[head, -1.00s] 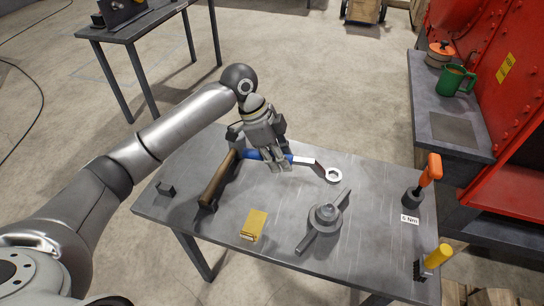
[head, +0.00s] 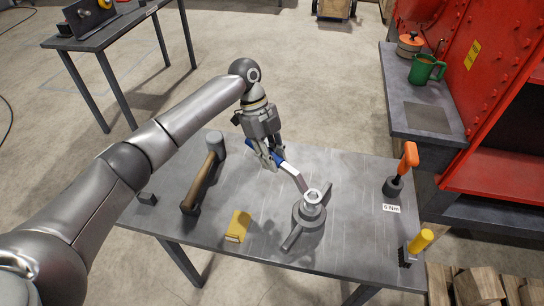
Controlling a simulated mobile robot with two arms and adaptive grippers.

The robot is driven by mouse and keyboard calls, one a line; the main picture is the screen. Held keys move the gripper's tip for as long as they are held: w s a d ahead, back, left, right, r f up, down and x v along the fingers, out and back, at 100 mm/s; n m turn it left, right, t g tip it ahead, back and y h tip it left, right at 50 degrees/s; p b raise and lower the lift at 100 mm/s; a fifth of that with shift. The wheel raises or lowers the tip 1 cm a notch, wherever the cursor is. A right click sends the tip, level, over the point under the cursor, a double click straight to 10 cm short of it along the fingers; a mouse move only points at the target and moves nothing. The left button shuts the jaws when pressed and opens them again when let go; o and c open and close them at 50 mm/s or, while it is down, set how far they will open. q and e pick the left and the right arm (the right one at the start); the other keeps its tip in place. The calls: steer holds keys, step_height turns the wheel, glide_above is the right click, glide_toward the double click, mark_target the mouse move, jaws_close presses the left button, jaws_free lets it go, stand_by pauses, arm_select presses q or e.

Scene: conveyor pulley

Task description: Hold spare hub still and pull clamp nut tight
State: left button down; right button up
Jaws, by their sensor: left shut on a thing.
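The spare hub (head: 308,215) stands on the grey table, a round body with two bars sticking out on opposite sides. The clamp nut sits at its top centre, where the ring end of a wrench (head: 293,176) now lies over or around it; I cannot tell if it is fully seated. My left gripper (head: 267,160) is shut on the wrench's blue handle, behind and left of the hub. The wrench slants from the gripper toward the hub. My right gripper is not in view, and nothing holds the hub's bars.
A hammer (head: 203,181) lies left on the table (head: 185,238). A yellow block (head: 238,226) is at the front. An orange-handled tool (head: 407,160) stands in a holder by a "6 Nm" label, with a yellow-handled tool (head: 420,241) at the right corner. A side bench holds a green mug (head: 424,69).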

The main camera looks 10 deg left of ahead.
arm_select(q)
steer(key=s+n+t, duration=0.5)
steer(key=s+n, duration=0.8)
steer(key=s, duration=0.2)
steer(key=shift+s+d+f+n, duration=0.2)
steer(key=shift+d+f+n, duration=0.15)
steer(key=shift+d+n, duration=0.05)
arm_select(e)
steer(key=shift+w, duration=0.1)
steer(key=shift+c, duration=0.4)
